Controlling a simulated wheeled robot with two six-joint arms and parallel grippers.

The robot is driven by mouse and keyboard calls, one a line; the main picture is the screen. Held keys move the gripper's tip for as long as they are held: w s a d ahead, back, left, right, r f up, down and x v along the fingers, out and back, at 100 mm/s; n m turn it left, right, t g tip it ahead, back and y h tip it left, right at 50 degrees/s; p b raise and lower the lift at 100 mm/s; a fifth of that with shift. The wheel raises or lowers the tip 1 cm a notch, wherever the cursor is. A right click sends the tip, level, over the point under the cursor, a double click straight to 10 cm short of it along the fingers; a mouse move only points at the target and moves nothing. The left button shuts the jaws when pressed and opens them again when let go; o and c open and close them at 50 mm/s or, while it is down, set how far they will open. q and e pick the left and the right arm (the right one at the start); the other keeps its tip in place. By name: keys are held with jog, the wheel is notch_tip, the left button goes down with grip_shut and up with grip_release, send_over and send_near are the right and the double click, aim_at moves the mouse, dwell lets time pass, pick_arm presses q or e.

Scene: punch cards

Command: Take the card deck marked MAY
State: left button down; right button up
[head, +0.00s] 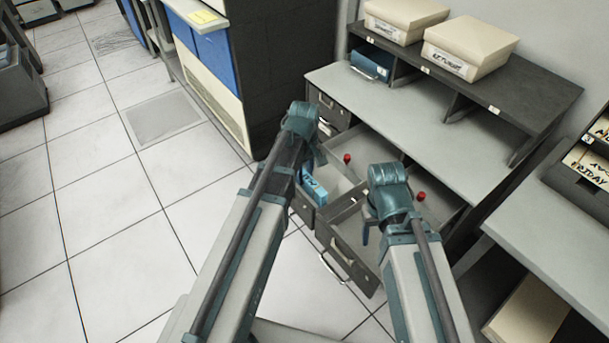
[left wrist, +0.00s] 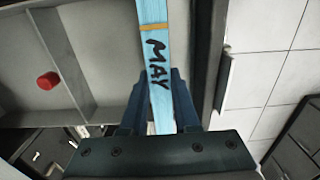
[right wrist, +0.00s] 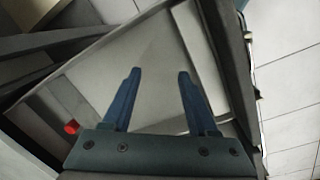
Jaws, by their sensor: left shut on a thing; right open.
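The card deck marked MAY (left wrist: 153,35) is a thin light-blue block with dark lettering and an orange band. In the left wrist view my left gripper (left wrist: 157,82) is shut on it, with one finger on each side. In the head view the blue deck (head: 314,188) shows just beyond my left wrist, at the left side of an open grey drawer (head: 340,262). The left fingertips are mostly hidden there. My right gripper (right wrist: 158,74) is open and empty, over the open drawer area, with nothing between its fingers.
The open drawer has inner dividers. Small red pieces (head: 347,158) (head: 421,196) show in it. A grey desk (head: 400,105) with a shelf and two cream boxes (head: 468,48) stands behind. A side table (head: 560,222) is at right. Tiled floor (head: 100,200) is free at left.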

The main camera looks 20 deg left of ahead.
pick_arm(q)
notch_tip(320, 180, up, 9)
jog(key=p, duration=0.8)
jog(key=shift+d+f, duration=0.1)
